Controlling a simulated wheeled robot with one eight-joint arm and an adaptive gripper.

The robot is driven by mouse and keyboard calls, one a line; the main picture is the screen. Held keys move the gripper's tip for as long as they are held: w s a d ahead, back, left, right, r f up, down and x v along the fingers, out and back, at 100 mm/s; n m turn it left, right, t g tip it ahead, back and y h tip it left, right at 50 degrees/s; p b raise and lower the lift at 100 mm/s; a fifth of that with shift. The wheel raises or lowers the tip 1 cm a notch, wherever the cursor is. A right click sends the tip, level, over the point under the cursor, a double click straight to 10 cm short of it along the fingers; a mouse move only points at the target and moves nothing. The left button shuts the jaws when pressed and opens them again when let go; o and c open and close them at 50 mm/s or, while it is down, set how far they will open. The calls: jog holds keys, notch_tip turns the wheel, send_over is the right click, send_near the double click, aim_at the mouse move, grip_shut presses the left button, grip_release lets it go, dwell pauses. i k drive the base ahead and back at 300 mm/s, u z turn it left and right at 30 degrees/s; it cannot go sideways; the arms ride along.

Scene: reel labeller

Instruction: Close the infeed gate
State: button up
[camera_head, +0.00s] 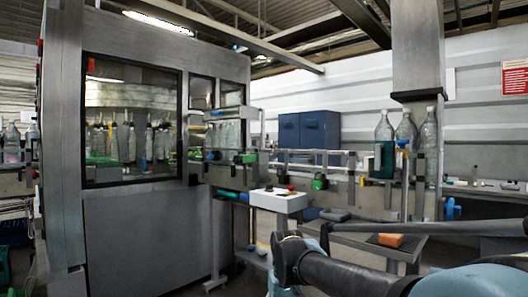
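The labeller is a large grey cabinet (150,225) on the left, with a dark-framed window (132,120) showing several bottles inside. A conveyor (325,168) runs from its right side toward the right. A dark green upright plate (384,160) stands at the conveyor beside several clear bottles (405,128), with a small blue part just to its right. I cannot tell for certain which part is the infeed gate, or whether it stands open or shut. My arm's dark links cross the lower right, in front of the conveyor's lower area. My gripper does not show.
A white control box (278,200) with buttons juts out below the conveyor. An orange block (390,240) lies on a low dark surface behind my arm. Blue cabinets (308,133) stand at the back wall.

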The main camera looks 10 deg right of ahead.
aim_at(244, 158)
jog(key=k, duration=1.15)
jog(key=u, duration=0.4)
jog(key=i, duration=1.8)
jog(key=z, duration=0.4)
